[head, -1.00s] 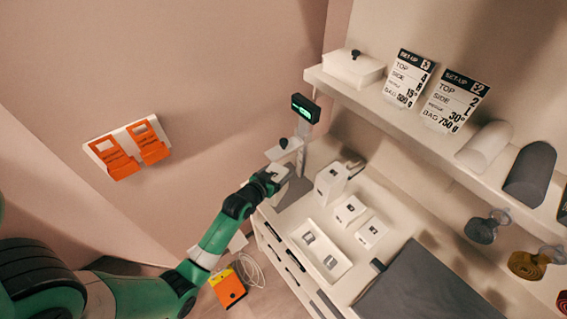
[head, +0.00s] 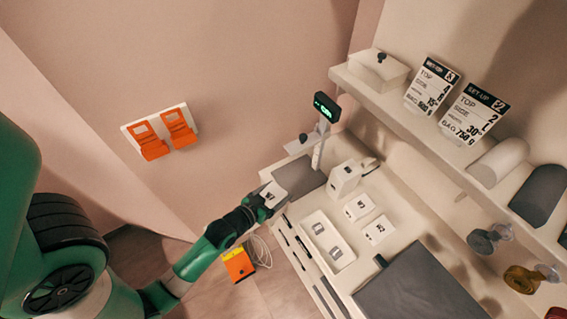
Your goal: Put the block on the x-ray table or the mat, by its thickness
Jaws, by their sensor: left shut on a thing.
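My left gripper (head: 270,194) is shut at the left edge of the counter, on what looks like a small white block (head: 273,200) with a dark mark. The fingers hide part of it. Three white blocks with dark labels, a taller one (head: 344,179) and two lower ones (head: 358,207) (head: 378,229), stand on the counter. A dark grey square pad (head: 300,175) lies near the gripper, and a large dark grey slab (head: 420,285) lies at the lower right. I cannot tell which is the mat or x-ray table. My right gripper is not in view.
A white tray (head: 347,263) holds two small grey-marked pieces. A post with a green-lit display (head: 326,107) stands behind the pad. A shelf (head: 405,105) above carries two set-up cards (head: 432,86) (head: 474,113), a lidded box (head: 378,66) and rolls.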

